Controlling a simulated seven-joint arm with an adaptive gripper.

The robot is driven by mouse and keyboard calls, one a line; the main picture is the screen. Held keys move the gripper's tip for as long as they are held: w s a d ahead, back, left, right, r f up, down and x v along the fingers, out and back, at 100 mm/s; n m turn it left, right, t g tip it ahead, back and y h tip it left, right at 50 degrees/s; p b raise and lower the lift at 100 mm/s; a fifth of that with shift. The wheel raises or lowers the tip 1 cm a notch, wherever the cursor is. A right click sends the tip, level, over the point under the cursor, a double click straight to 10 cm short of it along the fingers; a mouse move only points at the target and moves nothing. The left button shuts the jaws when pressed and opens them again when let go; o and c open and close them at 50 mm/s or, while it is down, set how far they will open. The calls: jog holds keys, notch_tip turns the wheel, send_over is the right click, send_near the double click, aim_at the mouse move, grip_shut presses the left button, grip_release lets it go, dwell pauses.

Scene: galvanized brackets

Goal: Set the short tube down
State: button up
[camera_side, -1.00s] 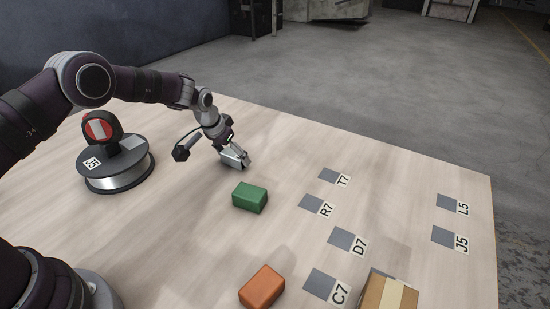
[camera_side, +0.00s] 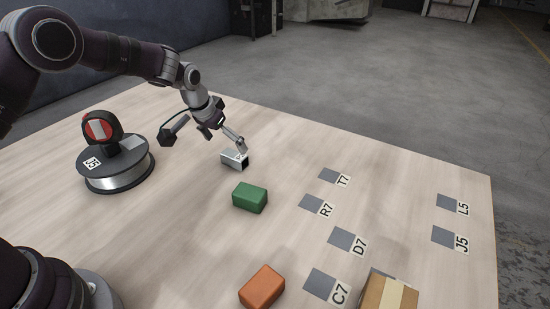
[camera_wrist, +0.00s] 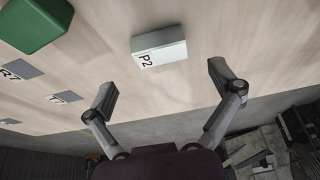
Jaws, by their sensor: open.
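The short tube is a silver-grey, box-shaped piece (camera_side: 233,159) lying on the wooden table, with a dark open end facing right. In the wrist view the tube (camera_wrist: 160,42) lies beyond the fingertips, with a P2 label along its lower left side. I cannot tell whether the label is on the tube or beside it. My gripper (camera_wrist: 164,87) is open and empty, its two fingers spread wide with bare space between them. In the side view my gripper (camera_side: 222,138) is just above and behind the tube.
A green block (camera_side: 250,197) lies close in front of the tube. An orange block (camera_side: 262,287) and a cardboard box (camera_side: 388,293) are nearer the front. A round stand (camera_side: 115,168) is left. Several labelled grey squares lie right, with bare table between.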

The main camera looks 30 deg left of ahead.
jog(key=s+f+v, duration=0.1)
jog(key=v, duration=1.2)
jog(key=s+d+r, duration=0.1)
jog(key=s+r, duration=0.1)
jog(key=s, duration=0.6)
jog(key=s+d+r+t, duration=0.1)
jog(key=s+r, duration=0.1)
jog(key=s, duration=0.7)
jog(key=shift+s+d+r, duration=0.2)
jog(key=shift+s+d, duration=0.05)
jog(key=shift+s, duration=0.05)
